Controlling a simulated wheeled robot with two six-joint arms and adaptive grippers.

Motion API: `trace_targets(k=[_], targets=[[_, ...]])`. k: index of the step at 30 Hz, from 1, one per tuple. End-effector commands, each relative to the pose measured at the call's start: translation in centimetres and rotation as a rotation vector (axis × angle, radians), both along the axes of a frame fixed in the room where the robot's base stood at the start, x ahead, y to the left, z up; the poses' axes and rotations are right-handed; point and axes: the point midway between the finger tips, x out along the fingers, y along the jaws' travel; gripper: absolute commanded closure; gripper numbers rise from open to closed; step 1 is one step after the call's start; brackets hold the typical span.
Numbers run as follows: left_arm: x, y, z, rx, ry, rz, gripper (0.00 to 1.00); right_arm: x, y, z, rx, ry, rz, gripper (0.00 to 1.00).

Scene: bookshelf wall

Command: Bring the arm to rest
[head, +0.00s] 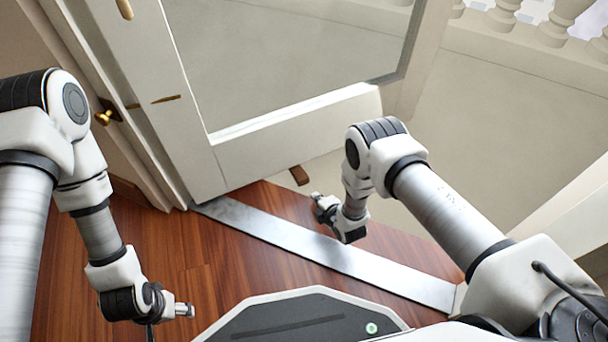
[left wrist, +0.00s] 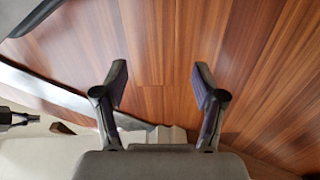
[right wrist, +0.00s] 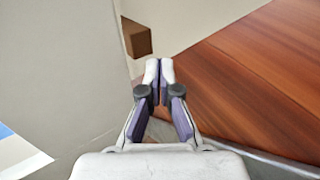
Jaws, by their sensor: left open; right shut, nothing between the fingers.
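My right arm (head: 440,205) reaches in from the right, bent at the elbow. Its gripper (head: 318,200) hangs over the metal door sill, in front of the white door. In the right wrist view the right gripper (right wrist: 159,70) has its fingertips together with nothing between them. My left arm (head: 100,230) hangs bent at the left, its gripper (head: 188,310) low over the wooden floor. In the left wrist view the left gripper (left wrist: 160,78) has its fingers wide apart and empty, with bare floor between them.
A white glazed door (head: 290,125) stands ahead beyond the metal sill (head: 270,232). A small brown block (head: 299,175) is near the door's lower edge, also in the right wrist view (right wrist: 137,40). A brass knob (head: 103,118) is at left. The wooden floor (head: 215,265) is clear.

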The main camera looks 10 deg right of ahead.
Motion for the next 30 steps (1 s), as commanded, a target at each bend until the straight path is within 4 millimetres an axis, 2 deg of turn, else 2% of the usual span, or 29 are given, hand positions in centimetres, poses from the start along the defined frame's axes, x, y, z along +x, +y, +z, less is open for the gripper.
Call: trace_targets(k=[7,10,14,15,17,18,20,23,26,27,30], targets=[[-0.1,0.0,0.0,0.000,0.002,0.001,0.30,0.0,0.0,0.0,0.000,0.000,0.000,1.00],[-1.7,-0.1,0.6,-0.007,0.045,0.016,0.30,0.3,0.0,0.5,0.000,-0.005,0.000,1.00],[-1.4,-0.1,2.4,-0.007,0.038,0.015,0.30,3.4,-0.9,5.4,-0.003,-0.060,-0.014,1.00],[-1.4,-0.1,3.3,-0.007,0.039,0.014,0.30,4.1,-1.5,7.4,-0.007,-0.069,-0.022,1.00],[-1.5,-0.1,4.8,-0.007,0.040,0.014,0.30,4.2,-2.9,10.5,-0.017,-0.059,-0.041,1.00],[-1.5,-0.1,5.7,-0.006,0.040,0.013,0.30,3.5,-4.1,12.3,-0.024,-0.027,-0.060,1.00],[-1.5,-0.1,7.0,-0.006,0.040,0.012,0.30,1.5,-5.8,14.2,-0.002,0.051,-0.115,1.00],[-1.5,-0.2,8.6,-0.007,0.042,0.010,0.30,-3.3,-8.0,16.6,0.101,0.225,-0.273,1.00],[-1.6,-0.2,9.9,-0.007,0.043,0.008,0.30,-9.4,-9.6,18.6,0.237,0.417,-0.489,1.00],[-1.6,-0.2,10.2,-0.007,0.043,0.008,0.30,-12.1,-10.1,19.4,0.290,0.494,-0.589,1.00],[-1.6,-0.2,10.7,-0.007,0.044,0.006,0.30,-18.8,-10.8,20.7,0.410,0.667,-0.851,1.00]])
